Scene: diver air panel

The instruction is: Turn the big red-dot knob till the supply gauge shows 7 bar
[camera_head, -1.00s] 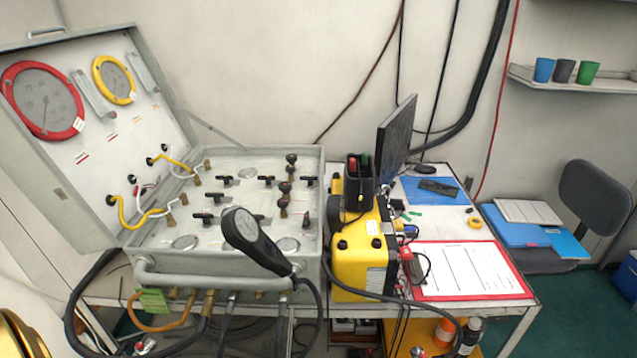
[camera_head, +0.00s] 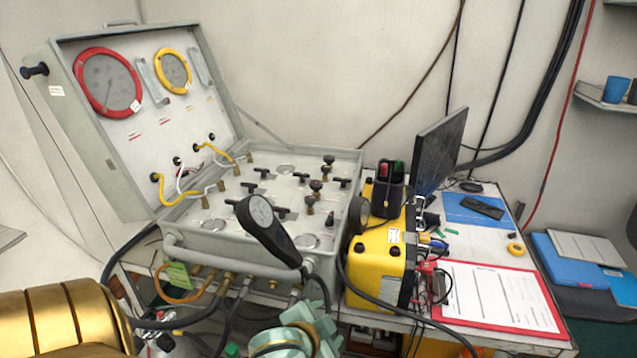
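The grey panel case (camera_head: 230,240) stands open on the table with its lid tilted back. In the lid are a red-rimmed gauge (camera_head: 108,82) and a smaller yellow-rimmed gauge (camera_head: 173,71); I cannot read their values or tell which is the supply gauge. A black round gauge on a stem (camera_head: 262,215) leans at the case's front. Black-topped brass knobs (camera_head: 316,186) and black T-handles stand on the panel. A large black knob (camera_head: 358,215) is on the case's right side. I can make out no red dot on any knob. Neither gripper shows.
A yellow box (camera_head: 376,262) stands close on the case's right, with a monitor (camera_head: 438,150) behind. A red-edged sheet (camera_head: 495,298) lies at right. Hoses hang in front. A brass-coloured rounded object (camera_head: 65,320) fills the lower left; a pale green part (camera_head: 300,335) shows at the bottom.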

